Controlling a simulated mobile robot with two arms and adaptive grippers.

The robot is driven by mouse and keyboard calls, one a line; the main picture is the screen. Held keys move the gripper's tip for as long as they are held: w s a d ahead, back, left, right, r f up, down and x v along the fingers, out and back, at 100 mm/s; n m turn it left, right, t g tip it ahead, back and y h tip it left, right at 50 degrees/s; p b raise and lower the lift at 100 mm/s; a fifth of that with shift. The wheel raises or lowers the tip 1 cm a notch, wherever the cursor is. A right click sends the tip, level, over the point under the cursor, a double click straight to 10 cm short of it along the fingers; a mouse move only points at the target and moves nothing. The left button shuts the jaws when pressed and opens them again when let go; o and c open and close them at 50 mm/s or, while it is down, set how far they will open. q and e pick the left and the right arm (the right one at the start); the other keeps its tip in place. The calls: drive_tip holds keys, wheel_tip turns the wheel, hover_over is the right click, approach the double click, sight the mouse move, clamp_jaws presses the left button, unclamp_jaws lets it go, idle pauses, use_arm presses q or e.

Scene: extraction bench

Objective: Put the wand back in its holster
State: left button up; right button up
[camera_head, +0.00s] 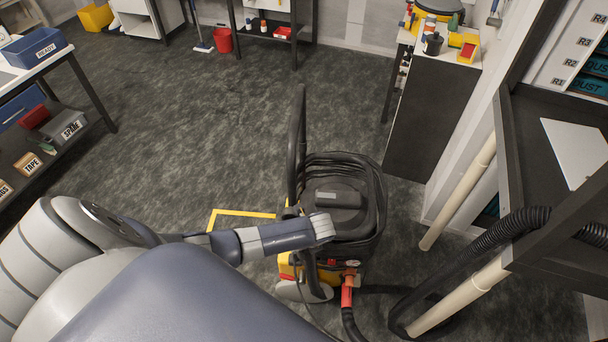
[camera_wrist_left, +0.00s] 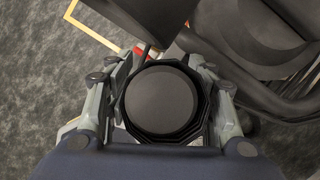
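A tall black tube (camera_head: 297,140), which looks like the wand, stands upright at the left side of the yellow and black vacuum (camera_head: 340,190). I cannot make out the holster. My left gripper (camera_wrist_left: 166,100) points down beside the vacuum in the wrist view. Its finger linkages show on both sides of a dark round part (camera_wrist_left: 165,98), which hides the fingertips. Whether it grips the tube does not show. My right gripper is in no view.
A black hose (camera_head: 500,230) runs from the vacuum's orange connector (camera_head: 347,292) area to the dark shelf unit (camera_head: 515,150) at right. Cream pipes (camera_head: 460,195) stand there. A yellow floor marking (camera_head: 240,212) lies left of the vacuum. Open carpet (camera_head: 200,120) fills the middle.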

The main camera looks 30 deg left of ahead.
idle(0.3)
use_arm(q)
drive_tip(key=v, duration=1.2)
drive_tip(key=shift+w, duration=0.1)
idle(0.3)
